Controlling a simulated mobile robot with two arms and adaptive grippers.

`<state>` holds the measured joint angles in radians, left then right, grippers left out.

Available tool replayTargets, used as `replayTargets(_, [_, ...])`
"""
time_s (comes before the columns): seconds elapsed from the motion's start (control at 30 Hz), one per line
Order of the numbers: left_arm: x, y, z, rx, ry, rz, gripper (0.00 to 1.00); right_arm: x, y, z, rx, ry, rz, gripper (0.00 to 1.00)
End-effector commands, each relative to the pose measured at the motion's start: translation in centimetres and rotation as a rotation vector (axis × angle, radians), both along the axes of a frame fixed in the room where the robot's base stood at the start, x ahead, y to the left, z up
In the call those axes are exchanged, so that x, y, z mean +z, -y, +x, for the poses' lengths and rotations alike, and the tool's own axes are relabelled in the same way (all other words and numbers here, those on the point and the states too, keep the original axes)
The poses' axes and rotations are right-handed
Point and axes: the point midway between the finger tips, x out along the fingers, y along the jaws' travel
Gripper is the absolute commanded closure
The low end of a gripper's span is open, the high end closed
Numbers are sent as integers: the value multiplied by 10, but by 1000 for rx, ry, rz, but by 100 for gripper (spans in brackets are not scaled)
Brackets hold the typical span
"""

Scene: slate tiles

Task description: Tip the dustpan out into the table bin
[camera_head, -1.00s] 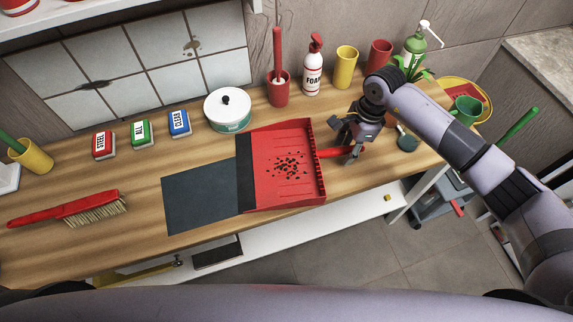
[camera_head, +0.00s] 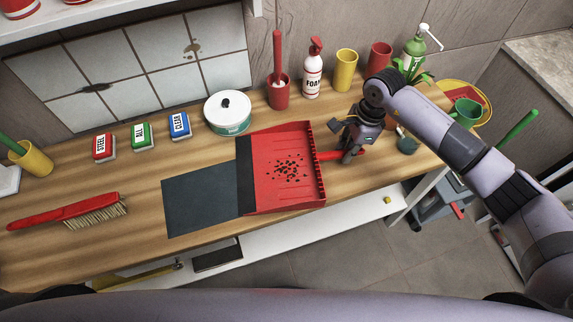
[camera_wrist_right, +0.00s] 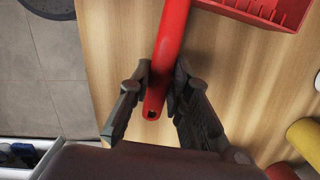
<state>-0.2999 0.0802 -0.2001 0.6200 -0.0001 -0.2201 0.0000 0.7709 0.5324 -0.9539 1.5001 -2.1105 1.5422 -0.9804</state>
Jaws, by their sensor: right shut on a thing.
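The red dustpan (camera_head: 262,165) lies flat on the wooden table, its dark lip to the left over a dark grey mat (camera_head: 200,198). Dark crumbs (camera_head: 289,168) lie scattered in the pan. My right gripper (camera_head: 349,156) is shut on the dustpan's handle, to the right of the pan. In the right wrist view the red handle (camera_wrist_right: 170,45) runs between the two fingers (camera_wrist_right: 158,98). A white round container with a teal band (camera_head: 228,117) and a dark spot on top stands behind the pan; it looks like the table bin. My left gripper is out of view.
A red brush (camera_head: 65,212) lies at the left. Labelled blocks in red (camera_head: 104,147), green (camera_head: 141,136) and blue (camera_head: 180,126) stand at the back. A red holder (camera_head: 279,92), foam bottle (camera_head: 313,75) and yellow cup (camera_head: 346,70) line the wall.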

Motion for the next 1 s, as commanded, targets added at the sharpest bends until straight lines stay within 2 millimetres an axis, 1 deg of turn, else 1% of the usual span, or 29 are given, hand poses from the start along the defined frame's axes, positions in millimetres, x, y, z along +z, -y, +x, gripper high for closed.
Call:
replayTargets(0.23, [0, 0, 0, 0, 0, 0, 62, 0, 0, 0, 0, 0, 0, 100])
replayTargets(0.37, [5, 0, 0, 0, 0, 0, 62, 7, 0, 1, 1, 2, 1, 100])
replayTargets(0.5, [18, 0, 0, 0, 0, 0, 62, 30, 0, 1, 0, 3, 1, 100])
replayTargets(1.0, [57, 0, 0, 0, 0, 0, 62, 104, 0, 1, 0, 3, 2, 100])
